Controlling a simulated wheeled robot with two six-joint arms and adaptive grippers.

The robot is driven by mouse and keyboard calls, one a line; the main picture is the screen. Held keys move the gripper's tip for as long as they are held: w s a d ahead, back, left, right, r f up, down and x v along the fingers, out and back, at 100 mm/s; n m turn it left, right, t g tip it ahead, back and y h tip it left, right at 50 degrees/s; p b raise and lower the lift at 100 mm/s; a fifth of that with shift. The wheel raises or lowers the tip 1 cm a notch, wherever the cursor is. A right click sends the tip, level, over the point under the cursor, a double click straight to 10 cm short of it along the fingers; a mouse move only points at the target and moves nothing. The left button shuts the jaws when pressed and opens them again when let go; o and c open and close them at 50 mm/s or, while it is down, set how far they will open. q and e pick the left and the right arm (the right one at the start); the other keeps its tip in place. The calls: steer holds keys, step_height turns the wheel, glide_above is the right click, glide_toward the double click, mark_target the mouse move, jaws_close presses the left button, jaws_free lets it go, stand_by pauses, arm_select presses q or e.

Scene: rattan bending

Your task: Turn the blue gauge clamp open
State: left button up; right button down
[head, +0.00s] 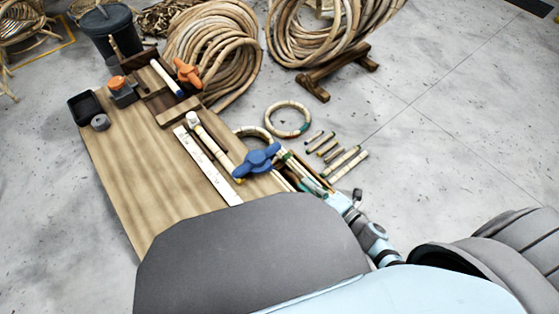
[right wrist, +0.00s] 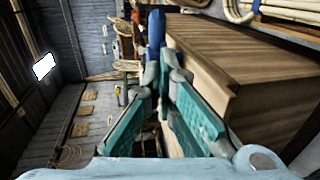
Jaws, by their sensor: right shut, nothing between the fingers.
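The blue gauge clamp (head: 257,159), a winged knob, sits at the right edge of the wooden bench (head: 130,160), by the bundle of rattan pieces. In the right wrist view a blue part (right wrist: 155,32), which looks like the clamp, stands beyond my fingertips, with its lower end hidden behind them. My right gripper (head: 342,201) is low at the right of the bench, apart from the clamp in the head view. In the right wrist view its teal-padded fingers (right wrist: 165,65) are shut with nothing between them. My left gripper is not in view.
An orange clamp (head: 187,72) and a wooden jig are at the bench's far end. A white ruler (head: 205,165) and a white-tipped rod (head: 215,145) lie near the blue clamp. Rattan coils (head: 212,50) stand behind. Short sticks (head: 345,160) lie right of the bench.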

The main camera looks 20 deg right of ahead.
mark_target(258, 163)
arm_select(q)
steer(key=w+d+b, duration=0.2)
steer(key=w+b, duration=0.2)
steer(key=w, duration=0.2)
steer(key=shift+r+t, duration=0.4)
arm_select(e)
steer(key=x, duration=1.3)
steer(key=shift+w+f, duration=0.15)
steer(key=shift+w, duration=0.05)
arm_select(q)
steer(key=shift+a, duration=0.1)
